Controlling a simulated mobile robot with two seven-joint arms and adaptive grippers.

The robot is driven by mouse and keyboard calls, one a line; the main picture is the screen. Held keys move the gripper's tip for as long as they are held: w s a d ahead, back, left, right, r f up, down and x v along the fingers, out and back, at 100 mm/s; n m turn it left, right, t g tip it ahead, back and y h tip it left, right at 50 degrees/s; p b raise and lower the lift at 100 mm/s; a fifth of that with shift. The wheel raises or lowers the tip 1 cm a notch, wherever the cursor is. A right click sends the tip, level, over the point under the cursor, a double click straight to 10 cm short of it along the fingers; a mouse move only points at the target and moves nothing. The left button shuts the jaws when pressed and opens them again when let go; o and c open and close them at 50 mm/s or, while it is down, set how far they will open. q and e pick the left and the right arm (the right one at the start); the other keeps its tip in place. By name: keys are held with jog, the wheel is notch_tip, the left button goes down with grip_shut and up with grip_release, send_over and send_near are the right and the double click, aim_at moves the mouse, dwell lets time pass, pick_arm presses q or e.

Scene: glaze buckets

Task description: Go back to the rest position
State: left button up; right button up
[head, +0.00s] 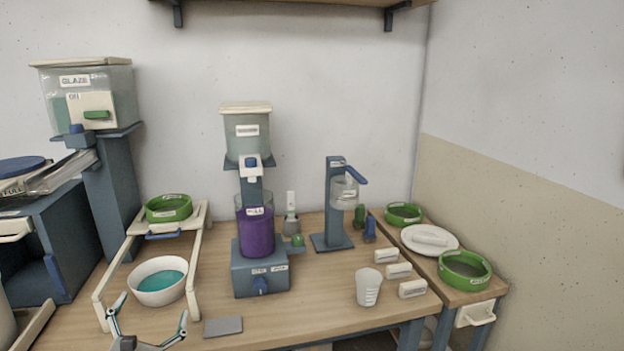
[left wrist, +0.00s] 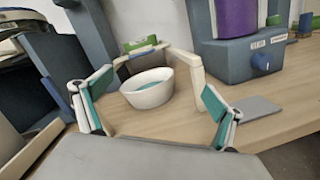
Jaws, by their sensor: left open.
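My left gripper (head: 147,326) is low at the front left of the table in the head view. Its fingers are spread wide with nothing between them. In the left wrist view the open fingers (left wrist: 158,108) frame a white bowl (left wrist: 148,90), which stands beyond the fingertips, apart from them. In the head view the bowl (head: 160,292) holds teal liquid and stands between the rails of a cream frame (head: 192,268). My right gripper does not show in either view.
A blender-like machine with purple contents (head: 256,236) stands mid-table. A grey plate (head: 222,326) lies near the front edge. A clear cup (head: 368,288) and white labelled blocks (head: 398,270) are to the right. A glaze tank (head: 95,95) stands on a tall stand at the left.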

pick_arm(q)
jog(key=s+d+f+m+g+h, duration=0.2)
jog(key=s+d+f+m+h, duration=0.2)
jog(key=s+d+f+m, duration=0.5)
jog(key=s+d+f+m+g+h, duration=0.1)
jog(key=s+d+f+m+h, duration=0.25)
jog(key=s+d+m, duration=0.65)
jog(key=s+a+f+m+g+y, duration=0.1)
jog(key=s+f+m+g, duration=0.4)
jog(key=s+f+m, duration=0.6)
jog(key=f+m+y, duration=0.1)
jog(key=m, duration=0.5)
jog(key=shift+f, duration=0.25)
jog(key=shift+a, duration=0.1)
